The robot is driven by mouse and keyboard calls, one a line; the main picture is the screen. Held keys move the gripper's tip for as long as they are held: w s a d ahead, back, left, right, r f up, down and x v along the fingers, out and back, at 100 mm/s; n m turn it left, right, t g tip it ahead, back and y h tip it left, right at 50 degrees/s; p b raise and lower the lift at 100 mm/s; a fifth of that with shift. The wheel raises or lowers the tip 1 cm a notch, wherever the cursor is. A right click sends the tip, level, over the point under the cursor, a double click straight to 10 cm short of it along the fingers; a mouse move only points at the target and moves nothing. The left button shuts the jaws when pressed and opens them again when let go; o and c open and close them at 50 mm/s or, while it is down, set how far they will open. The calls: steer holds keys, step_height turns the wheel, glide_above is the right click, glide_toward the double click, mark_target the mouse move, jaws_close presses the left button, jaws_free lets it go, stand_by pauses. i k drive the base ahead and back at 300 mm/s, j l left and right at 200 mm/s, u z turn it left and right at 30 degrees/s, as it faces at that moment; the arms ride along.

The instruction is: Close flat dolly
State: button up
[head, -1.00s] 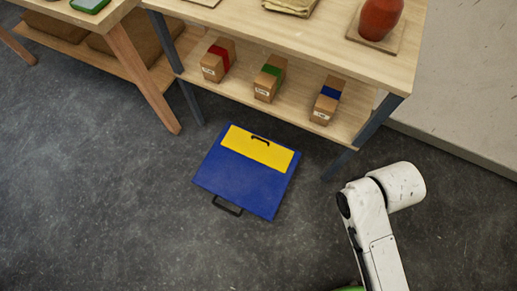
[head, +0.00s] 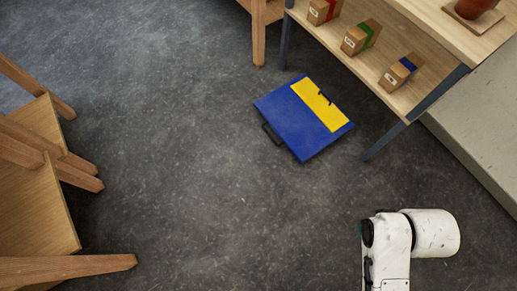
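The flat dolly (head: 293,122) lies on the dark grey floor in the head view, right of the middle and in front of the shelf unit. Its top is a blue panel with a yellow panel (head: 320,103) along the far right side. A small dark handle sits on the yellow panel, and a larger dark handle (head: 271,134) sticks out at the blue panel's near left edge. Part of my white arm shows at the lower right, apart from the dolly. My gripper is out of view.
A wooden shelf unit (head: 438,101) with grey legs stands at the upper right, with several cardboard boxes on its lower shelf. A red pot (head: 473,8) stands on top. Wooden furniture (head: 32,212) stands at the left. The floor (head: 190,150) between is clear.

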mark_target(299, 128)
steer(key=k+u, duration=0.15)
steer(key=k, duration=0.35)
steer(key=i+j+z, duration=0.45)
steer(key=i+j, duration=0.5)
steer(key=i, duration=0.4)
steer(key=i+j+z, duration=0.4)
steer(key=i+j, duration=0.8)
steer(key=j, duration=0.15)
